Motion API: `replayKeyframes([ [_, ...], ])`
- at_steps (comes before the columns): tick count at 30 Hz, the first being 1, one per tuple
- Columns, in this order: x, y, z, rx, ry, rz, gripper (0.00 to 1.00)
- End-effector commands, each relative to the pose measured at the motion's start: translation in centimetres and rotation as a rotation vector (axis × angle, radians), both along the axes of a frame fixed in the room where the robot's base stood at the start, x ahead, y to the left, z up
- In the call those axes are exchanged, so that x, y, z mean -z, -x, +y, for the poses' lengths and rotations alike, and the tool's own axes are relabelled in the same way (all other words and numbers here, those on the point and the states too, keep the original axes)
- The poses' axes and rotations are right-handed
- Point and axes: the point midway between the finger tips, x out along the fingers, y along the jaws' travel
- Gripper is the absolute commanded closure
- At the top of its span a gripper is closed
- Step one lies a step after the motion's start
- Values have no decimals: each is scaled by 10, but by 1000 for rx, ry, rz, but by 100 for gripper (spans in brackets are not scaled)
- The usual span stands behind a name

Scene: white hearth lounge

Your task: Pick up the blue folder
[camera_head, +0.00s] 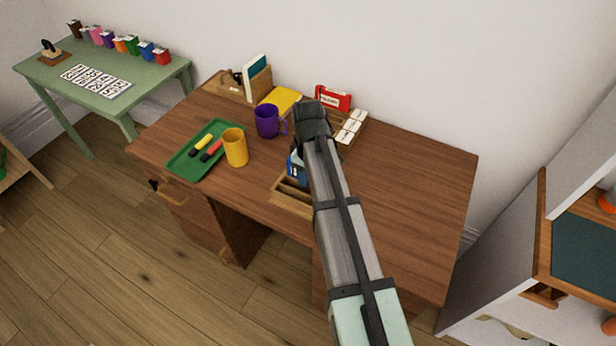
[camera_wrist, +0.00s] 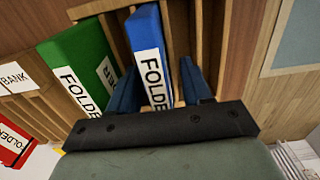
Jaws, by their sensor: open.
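The blue folder (camera_wrist: 148,45) stands in a slot of a wooden rack (camera_wrist: 98,6), with a white "FOLDER" label on its front. My gripper (camera_wrist: 160,88) is open, with one dark blue finger on each side of the folder. Whether the fingers touch it I cannot tell; its lower part is hidden behind the gripper body. In the head view, a blue piece with a white label, apparently the same folder (camera_head: 296,167), shows beside my arm, which hides much of the rack (camera_head: 285,194). My fingertips are hidden there.
A green folder (camera_wrist: 84,62) stands just left of the blue one; slots to the right look empty. A red folder (camera_wrist: 12,146) is lower left. A purple mug (camera_head: 267,121), yellow mug (camera_head: 235,147) and green tray (camera_head: 188,163) are left on the desk. The desk's right side is clear.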

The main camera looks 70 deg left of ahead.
Motion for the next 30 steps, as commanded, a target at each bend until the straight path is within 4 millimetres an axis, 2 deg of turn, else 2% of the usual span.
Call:
replayKeyframes([
  [7,3,0,0,0,-1,0,51],
  [22,3,0,0,0,0,0,98],
  [30,3,0,0,0,-1,-1,100],
])
